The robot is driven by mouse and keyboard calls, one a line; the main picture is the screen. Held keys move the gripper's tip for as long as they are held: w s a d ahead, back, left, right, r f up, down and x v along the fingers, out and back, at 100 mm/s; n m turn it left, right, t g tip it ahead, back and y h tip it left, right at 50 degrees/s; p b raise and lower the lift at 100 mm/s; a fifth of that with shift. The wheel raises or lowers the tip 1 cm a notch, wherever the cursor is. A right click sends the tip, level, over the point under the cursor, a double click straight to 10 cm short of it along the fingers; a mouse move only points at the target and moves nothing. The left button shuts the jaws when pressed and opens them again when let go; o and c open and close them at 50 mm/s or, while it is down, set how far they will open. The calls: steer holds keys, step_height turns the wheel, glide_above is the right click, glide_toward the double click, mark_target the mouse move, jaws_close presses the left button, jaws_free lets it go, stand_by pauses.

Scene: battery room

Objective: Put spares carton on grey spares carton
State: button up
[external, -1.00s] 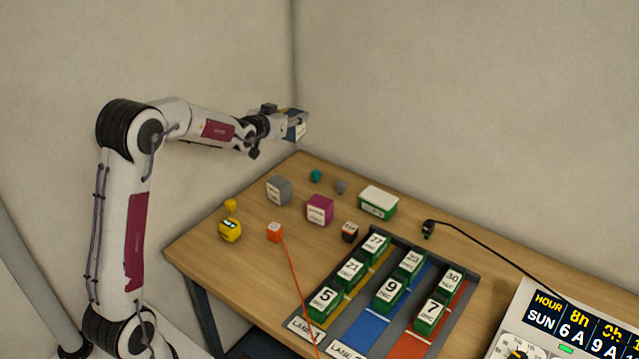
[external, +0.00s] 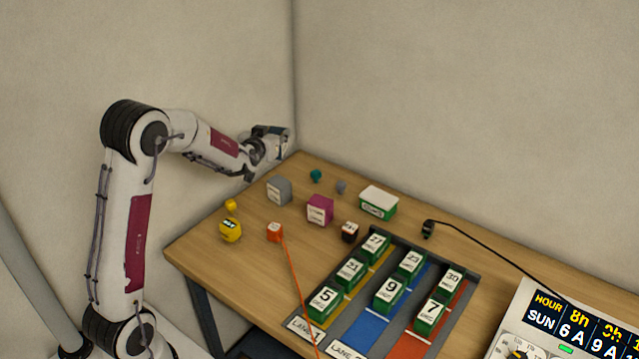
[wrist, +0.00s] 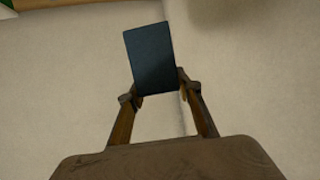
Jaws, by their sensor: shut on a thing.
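My gripper (external: 268,141) is shut on a dark blue carton (wrist: 150,60), which I take to be the spares carton. In the wrist view the carton sits tilted between the two fingers (wrist: 158,88). In the external view my gripper holds it in the air above the table's far left corner; it is partly hidden there by the fingers. The grey spares carton (external: 279,190) stands on the table below and apart from it, with a pale label on its front. Its top looks bare.
A magenta carton (external: 319,209) and a green-and-white box (external: 378,201) stand right of the grey carton. Small teal (external: 316,175) and grey (external: 341,187) items lie behind. Yellow (external: 230,230), orange (external: 274,231) and black (external: 349,231) items lie in front. A lane tray (external: 341,331) holds several green blocks.

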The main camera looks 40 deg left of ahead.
stand_by(0.3)
glide_above(279, 181)
steer(key=shift+f, duration=3.1)
steer(key=shift+f, duration=0.1)
steer(key=shift+f, duration=1.8)
steer(key=shift+f, duration=0.1)
steer(key=o, duration=1.2)
